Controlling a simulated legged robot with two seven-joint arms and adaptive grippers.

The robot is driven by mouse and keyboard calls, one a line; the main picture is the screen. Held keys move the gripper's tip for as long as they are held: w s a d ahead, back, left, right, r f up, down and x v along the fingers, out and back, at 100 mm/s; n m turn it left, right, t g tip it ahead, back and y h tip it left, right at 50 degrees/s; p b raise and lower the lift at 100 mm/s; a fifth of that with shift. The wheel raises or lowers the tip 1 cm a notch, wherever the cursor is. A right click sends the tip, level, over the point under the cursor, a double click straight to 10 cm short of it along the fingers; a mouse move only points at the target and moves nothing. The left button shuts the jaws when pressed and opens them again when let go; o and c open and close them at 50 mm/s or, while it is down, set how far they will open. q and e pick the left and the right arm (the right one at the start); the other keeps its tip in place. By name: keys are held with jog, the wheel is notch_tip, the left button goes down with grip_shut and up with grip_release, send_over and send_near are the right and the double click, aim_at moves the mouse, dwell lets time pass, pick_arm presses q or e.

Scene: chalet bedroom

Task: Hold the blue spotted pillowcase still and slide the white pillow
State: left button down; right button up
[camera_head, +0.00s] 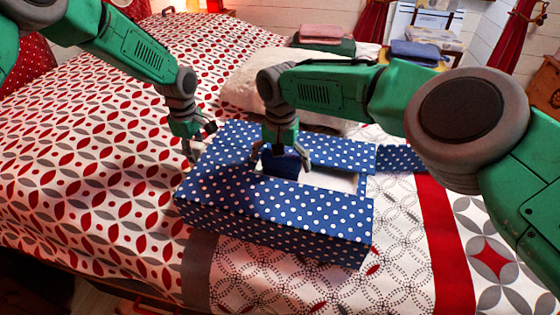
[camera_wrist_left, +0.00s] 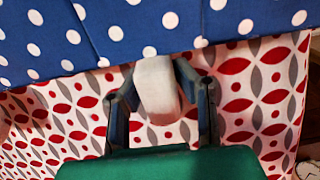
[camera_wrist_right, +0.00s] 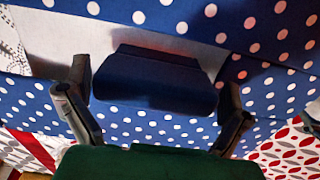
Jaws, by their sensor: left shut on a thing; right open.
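The blue spotted pillowcase (camera_head: 290,205) lies box-like on the bed with a long opening in its top. A white surface (camera_head: 335,181) shows inside, seemingly the white pillow; it also shows in the right wrist view (camera_wrist_right: 195,30). My left gripper (camera_head: 198,143) is shut on a whitish tab (camera_wrist_left: 158,88) at the case's left edge. My right gripper (camera_head: 273,155) is open over the opening. A plain dark blue block (camera_wrist_right: 155,78) lies between its spread fingers, with gaps visible at both sides.
A cream pillow (camera_head: 243,82) lies behind the case, partly hidden by my right arm. A blue spotted piece (camera_head: 400,158) lies at the case's right. Folded cloths (camera_head: 321,35) rest at the back. The patterned bedding (camera_head: 90,160) is clear at the left.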

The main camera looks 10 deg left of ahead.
pick_arm(q)
jog(key=shift+a, duration=0.1)
pick_arm(e)
notch_tip(320, 180, up, 12)
jog(key=shift+w+f, duration=0.1)
jog(key=shift+w, duration=0.05)
dwell(0.3)
pick_arm(q)
jog(key=c, duration=1.2)
grip_release()
pick_arm(e)
jog(key=shift+a, duration=0.1)
pick_arm(q)
jog(key=shift+r, duration=0.1)
